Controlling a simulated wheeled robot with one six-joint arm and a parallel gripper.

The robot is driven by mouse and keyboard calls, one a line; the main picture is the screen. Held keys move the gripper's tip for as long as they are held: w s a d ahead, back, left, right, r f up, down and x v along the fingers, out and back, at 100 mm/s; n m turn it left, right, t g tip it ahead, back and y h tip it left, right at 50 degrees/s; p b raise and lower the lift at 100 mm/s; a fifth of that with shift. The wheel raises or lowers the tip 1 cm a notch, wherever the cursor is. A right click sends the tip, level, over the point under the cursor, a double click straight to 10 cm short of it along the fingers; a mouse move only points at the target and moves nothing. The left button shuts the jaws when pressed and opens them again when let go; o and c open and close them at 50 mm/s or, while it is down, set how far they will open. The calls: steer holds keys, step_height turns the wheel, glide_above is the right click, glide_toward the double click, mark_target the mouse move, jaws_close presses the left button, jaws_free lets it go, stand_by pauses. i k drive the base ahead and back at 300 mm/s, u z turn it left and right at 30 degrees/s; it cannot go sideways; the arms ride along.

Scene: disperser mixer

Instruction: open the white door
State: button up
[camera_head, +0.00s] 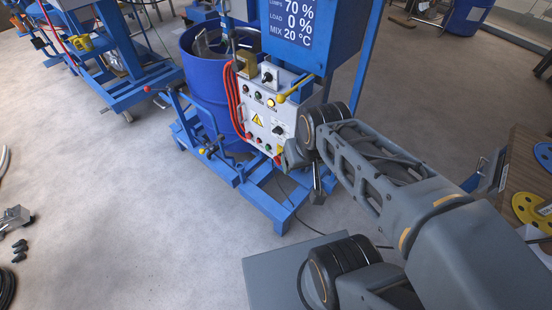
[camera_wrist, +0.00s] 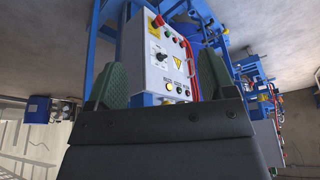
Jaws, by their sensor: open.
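A white control box (camera_head: 262,105), the only white panel resembling a door, is mounted on the blue mixer frame. Its front carries knobs, lamps and a yellow warning triangle, and it looks closed. A yellow handle (camera_head: 295,89) sticks out at its upper right. In the wrist view the white panel (camera_wrist: 157,75) appears turned over, beyond and between my fingers. My gripper (camera_wrist: 162,82) is open and empty, with green pads apart. In the head view it is mostly hidden by my wrist, near the box's lower right. I cannot tell the exact gap to the panel.
A blue drum (camera_head: 208,75) stands left of the box, with red cables between. A blue display (camera_head: 305,30) is above. The blue base frame (camera_head: 240,178) spreads below.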

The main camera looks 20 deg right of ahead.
mark_target(261, 113)
steer(key=u, duration=0.5)
steer(key=k, duration=0.6)
steer(key=u, duration=0.9)
steer(key=i, duration=1.8)
steer(key=z, duration=0.75)
